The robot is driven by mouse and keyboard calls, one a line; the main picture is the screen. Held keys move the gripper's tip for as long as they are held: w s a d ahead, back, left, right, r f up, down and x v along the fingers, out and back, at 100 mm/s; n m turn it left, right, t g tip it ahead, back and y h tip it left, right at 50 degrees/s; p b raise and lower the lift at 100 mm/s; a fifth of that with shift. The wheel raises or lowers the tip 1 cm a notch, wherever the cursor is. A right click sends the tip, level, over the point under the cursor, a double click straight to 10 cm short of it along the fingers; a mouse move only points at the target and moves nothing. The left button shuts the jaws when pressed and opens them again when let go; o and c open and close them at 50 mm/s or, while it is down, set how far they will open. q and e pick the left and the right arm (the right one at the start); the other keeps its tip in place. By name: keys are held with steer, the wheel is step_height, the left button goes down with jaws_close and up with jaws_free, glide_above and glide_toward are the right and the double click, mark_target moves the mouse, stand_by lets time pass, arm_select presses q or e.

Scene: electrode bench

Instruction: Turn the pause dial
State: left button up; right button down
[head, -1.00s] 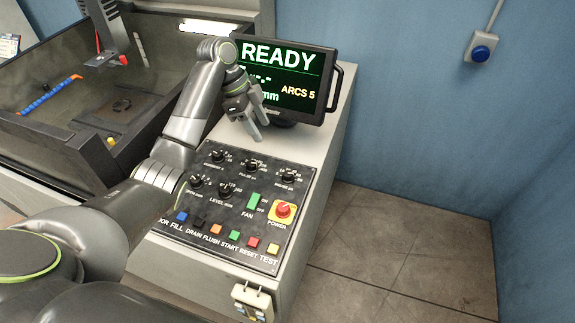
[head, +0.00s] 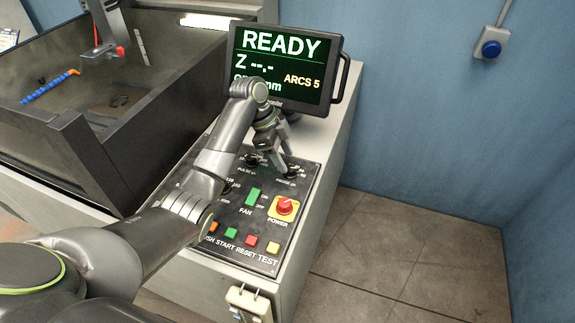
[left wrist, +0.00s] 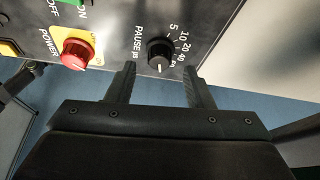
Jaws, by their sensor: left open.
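The pause dial (left wrist: 160,52) is a black knob with a white pointer line, marked PAUSE, with numbers around it in the left wrist view. In the head view the pause dial (head: 291,171) sits at the upper right of the black control panel (head: 262,215), close to the fingertips. My left gripper (head: 275,165) is open and above the panel. In the left wrist view its two fingers (left wrist: 158,80) stand apart, on either side of the dial and below it in the picture. I cannot tell how high the fingertips are above the panel. My right gripper is not seen.
A red power knob (head: 285,206) on a yellow plate and a green fan switch (head: 252,196) are near the dial. The monitor (head: 283,62) reading READY stands behind. A dark open tank (head: 75,140) is at left. Open floor lies right of the bench.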

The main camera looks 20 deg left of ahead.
mark_target(290, 168)
arm_select(q)
steer(key=shift+x, duration=1.55)
steer(key=shift+r, duration=0.1)
steer(key=c, duration=1)
